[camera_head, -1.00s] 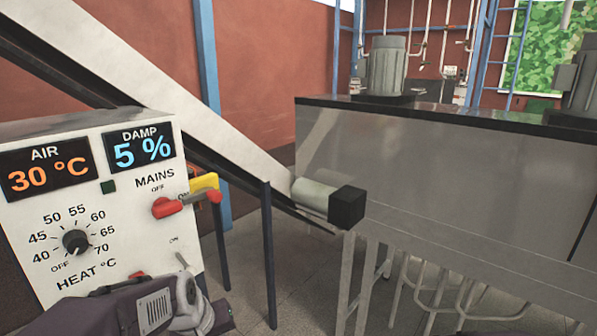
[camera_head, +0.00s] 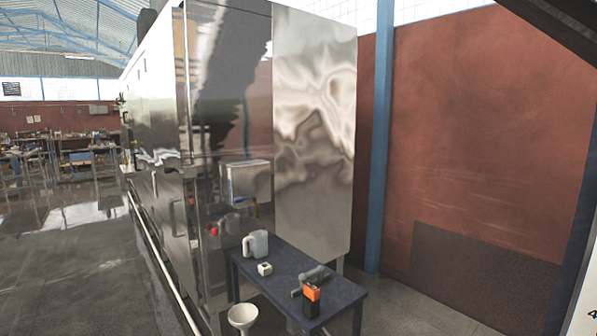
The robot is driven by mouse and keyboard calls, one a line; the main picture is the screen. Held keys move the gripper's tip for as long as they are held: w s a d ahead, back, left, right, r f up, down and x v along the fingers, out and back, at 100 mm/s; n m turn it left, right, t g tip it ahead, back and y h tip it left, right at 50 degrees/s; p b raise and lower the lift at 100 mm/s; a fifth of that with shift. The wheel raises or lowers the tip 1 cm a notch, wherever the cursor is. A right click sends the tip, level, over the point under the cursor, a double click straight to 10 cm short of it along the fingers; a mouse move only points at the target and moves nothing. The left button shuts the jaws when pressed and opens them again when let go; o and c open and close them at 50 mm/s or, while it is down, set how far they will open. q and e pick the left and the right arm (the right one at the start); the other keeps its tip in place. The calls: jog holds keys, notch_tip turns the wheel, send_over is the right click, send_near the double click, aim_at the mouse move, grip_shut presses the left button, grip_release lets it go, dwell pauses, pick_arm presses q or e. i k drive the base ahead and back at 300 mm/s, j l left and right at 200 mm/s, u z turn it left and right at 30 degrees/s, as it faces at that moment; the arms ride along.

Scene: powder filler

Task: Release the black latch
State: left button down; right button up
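I cannot make out a black latch in the head view. A tall shiny steel cabinet (camera_head: 315,110) fills the middle, with a handle-like part (camera_head: 174,217) on its left side. Neither of my grippers is in view.
A small dark blue table (camera_head: 283,262) stands at the cabinet's foot. On it are a pale jug (camera_head: 256,244), a small white block (camera_head: 265,269), a grey tool (camera_head: 312,276) and an orange and black object (camera_head: 311,298). A white funnel-shaped thing (camera_head: 242,318) is beside it. Open floor (camera_head: 80,280) lies left.

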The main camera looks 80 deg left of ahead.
aim_at(169, 170)
jog(key=u, duration=3.45)
